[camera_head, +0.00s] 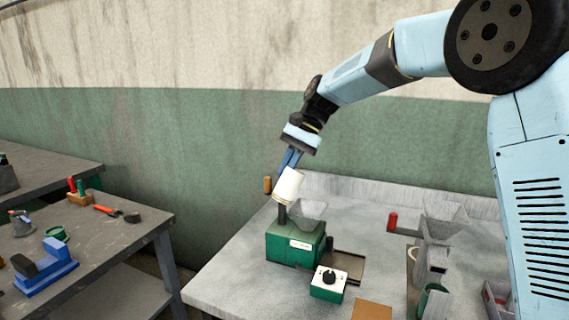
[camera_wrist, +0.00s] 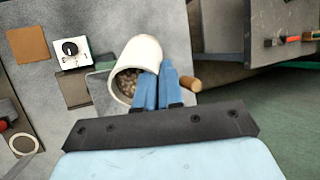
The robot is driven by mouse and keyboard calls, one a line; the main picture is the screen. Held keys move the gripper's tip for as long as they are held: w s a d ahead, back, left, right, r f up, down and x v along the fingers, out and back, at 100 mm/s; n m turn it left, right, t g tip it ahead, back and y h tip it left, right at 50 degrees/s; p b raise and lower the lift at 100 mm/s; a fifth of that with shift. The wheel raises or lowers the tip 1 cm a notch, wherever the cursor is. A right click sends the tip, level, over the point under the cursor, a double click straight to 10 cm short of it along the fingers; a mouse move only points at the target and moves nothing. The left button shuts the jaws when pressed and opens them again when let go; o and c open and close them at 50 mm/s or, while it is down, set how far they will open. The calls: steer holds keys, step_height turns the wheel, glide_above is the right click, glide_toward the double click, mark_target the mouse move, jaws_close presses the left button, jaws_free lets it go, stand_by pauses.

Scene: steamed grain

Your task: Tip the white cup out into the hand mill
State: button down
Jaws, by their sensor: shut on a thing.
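My gripper (camera_head: 290,160) is shut on the white cup (camera_head: 288,187), with its blue fingers at the cup's upper wall. The cup is a little tilted and held above the green hand mill (camera_head: 290,247), close to its grey hopper (camera_head: 308,211). In the wrist view the cup (camera_wrist: 147,50) shows its open mouth, with brown grain (camera_wrist: 127,83) inside. My fingers also show there (camera_wrist: 158,88), at the rim. The mill's wooden crank knob (camera_head: 267,184) stands just left of the cup. The cup partly hides the hopper in the head view.
A small green box with a black dial (camera_head: 328,286) stands in front of the mill. Another grey hopper (camera_head: 443,218) and a red handle (camera_head: 392,221) are to the right. A separate bench (camera_head: 110,250) with tools stands at left, across a gap.

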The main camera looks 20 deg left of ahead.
steer(key=shift+w+d+f+g+y, duration=0.3)
steer(key=shift+f+g+y, duration=0.05)
steer(key=shift+g+y, duration=0.2)
steer(key=shift+w+d+f+g+y, duration=0.25)
steer(key=shift+f+g+y, duration=0.05)
steer(key=shift+g+y, duration=0.25)
steer(key=w+d+g+y, duration=0.1)
steer(key=f+g+y, duration=0.1)
steer(key=g+y, duration=0.1)
steer(key=shift+w+d+f, duration=0.3)
steer(key=shift+w+d, duration=0.05)
steer(key=shift+w, duration=0.05)
steer(key=g+y, duration=0.2)
steer(key=w+d+g+y, duration=0.1)
steer(key=g+y, duration=0.1)
steer(key=w+d+g+y, duration=0.1)
steer(key=g+y, duration=0.1)
steer(key=shift+r, duration=0.4)
